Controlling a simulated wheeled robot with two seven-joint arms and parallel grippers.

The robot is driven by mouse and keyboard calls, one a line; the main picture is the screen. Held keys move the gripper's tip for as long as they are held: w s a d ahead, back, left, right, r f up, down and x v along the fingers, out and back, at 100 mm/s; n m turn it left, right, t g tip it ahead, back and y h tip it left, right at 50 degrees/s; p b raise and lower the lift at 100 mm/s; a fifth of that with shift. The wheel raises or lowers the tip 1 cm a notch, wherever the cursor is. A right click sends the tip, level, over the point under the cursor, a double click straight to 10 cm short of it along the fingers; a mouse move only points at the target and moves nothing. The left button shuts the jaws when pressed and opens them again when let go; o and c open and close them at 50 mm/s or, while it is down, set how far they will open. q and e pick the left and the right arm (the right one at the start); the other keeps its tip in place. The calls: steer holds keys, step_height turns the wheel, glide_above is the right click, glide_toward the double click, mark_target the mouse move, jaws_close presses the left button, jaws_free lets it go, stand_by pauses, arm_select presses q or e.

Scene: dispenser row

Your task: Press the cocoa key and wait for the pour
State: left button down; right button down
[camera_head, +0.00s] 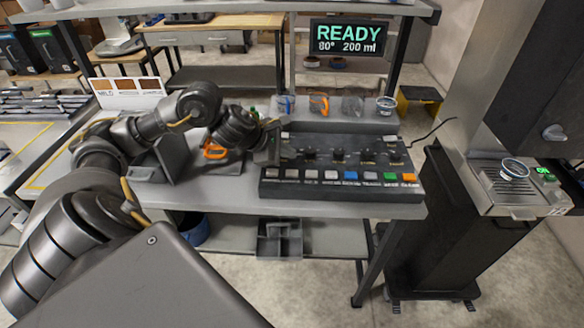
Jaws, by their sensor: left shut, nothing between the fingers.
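The black dispenser panel (330,190) lies on the grey bench with a row of keys along its front: several grey ones, a blue key (351,175), a green key (390,177) and an orange key (408,178). The small labels below them are too blurred to tell which is cocoa. My left gripper (274,147) is shut and empty at the panel's left end, behind the leftmost key and apart from the front row as far as I can see. A hanging display (347,39) reads READY, 80°, 200 ml. My right gripper is out of view.
Several cups, including an orange-handled one (319,103), stand behind the panel. A cup (514,168) stands on a drip grille at the right machine. A card with brown swatches (127,93) and an orange-handled item (214,151) are at left.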

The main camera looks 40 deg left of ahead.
mark_target(288, 174)
arm_select(q)
step_height(288, 174, down, 4)
steer(key=b, duration=0.3)
stand_by(0.3)
stand_by(0.9)
stand_by(0.7)
steer(key=shift+f+b, duration=0.4)
steer(key=shift+b, duration=0.25)
